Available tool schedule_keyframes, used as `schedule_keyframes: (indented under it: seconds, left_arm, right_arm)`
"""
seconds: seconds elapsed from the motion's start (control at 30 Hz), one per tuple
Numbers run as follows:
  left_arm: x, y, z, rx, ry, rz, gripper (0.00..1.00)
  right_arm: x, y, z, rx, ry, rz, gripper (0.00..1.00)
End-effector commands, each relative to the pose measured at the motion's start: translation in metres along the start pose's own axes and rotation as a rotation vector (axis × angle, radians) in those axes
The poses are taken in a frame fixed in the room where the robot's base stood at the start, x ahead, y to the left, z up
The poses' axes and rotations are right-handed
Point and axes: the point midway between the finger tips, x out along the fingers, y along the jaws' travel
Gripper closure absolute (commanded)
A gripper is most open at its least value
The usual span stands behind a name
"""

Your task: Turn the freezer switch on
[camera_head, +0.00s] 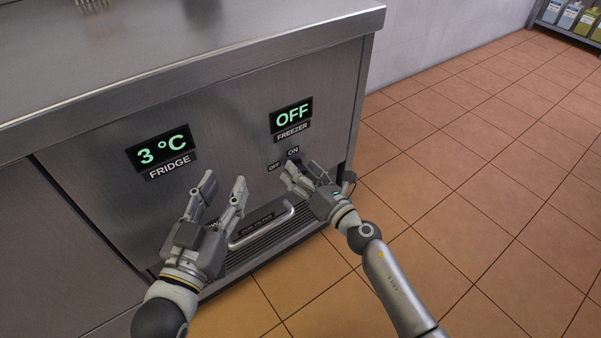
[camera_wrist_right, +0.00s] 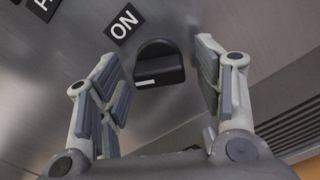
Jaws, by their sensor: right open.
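The freezer switch (camera_wrist_right: 158,65) is a black knob with a white mark on the steel front panel, in the right wrist view. It sits between the spread fingers of my right gripper (camera_wrist_right: 160,85), with gaps to both sides. The ON label (camera_wrist_right: 125,22) is up and left of it. In the head view my right gripper (camera_head: 301,168) is open at the panel and largely hides the knob. The ON label (camera_head: 293,151) and OFF label (camera_head: 273,166) show beside it. The freezer display (camera_head: 292,115) reads OFF. My left gripper (camera_head: 224,182) is open and empty.
A fridge display (camera_head: 161,151) reading 3 °C is left of the freezer display. A horizontal handle (camera_head: 262,226) and a slatted grill (camera_head: 282,232) are low on the unit. The steel counter top (camera_head: 160,40) overhangs the panel. Tiled floor at right is clear.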

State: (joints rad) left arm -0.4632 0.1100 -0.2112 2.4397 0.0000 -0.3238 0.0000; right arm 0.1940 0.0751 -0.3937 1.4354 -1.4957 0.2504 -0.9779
Motion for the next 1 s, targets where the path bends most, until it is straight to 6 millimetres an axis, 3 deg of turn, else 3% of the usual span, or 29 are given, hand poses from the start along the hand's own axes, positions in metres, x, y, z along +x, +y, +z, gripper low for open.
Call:
schedule_keyframes:
  seconds: [0.37, 0.73, 1.0]
  left_arm:
    - [0.0005, 0.0008, -0.0059, -0.001, 0.031, 0.002, 0.60]
    - [0.0005, 0.0008, -0.0060, -0.001, 0.031, 0.002, 0.60]
    - [0.0007, 0.0006, -0.0033, -0.001, 0.009, 0.001, 0.60]
  right_arm:
    - [0.0066, 0.0001, -0.0001, 0.000, 0.001, 0.000, 0.39]
    - [0.0064, -0.0001, 0.0000, 0.000, 0.001, 0.000, 0.83]
    - [0.0063, 0.0000, 0.0006, 0.030, 0.000, -0.001, 0.83]
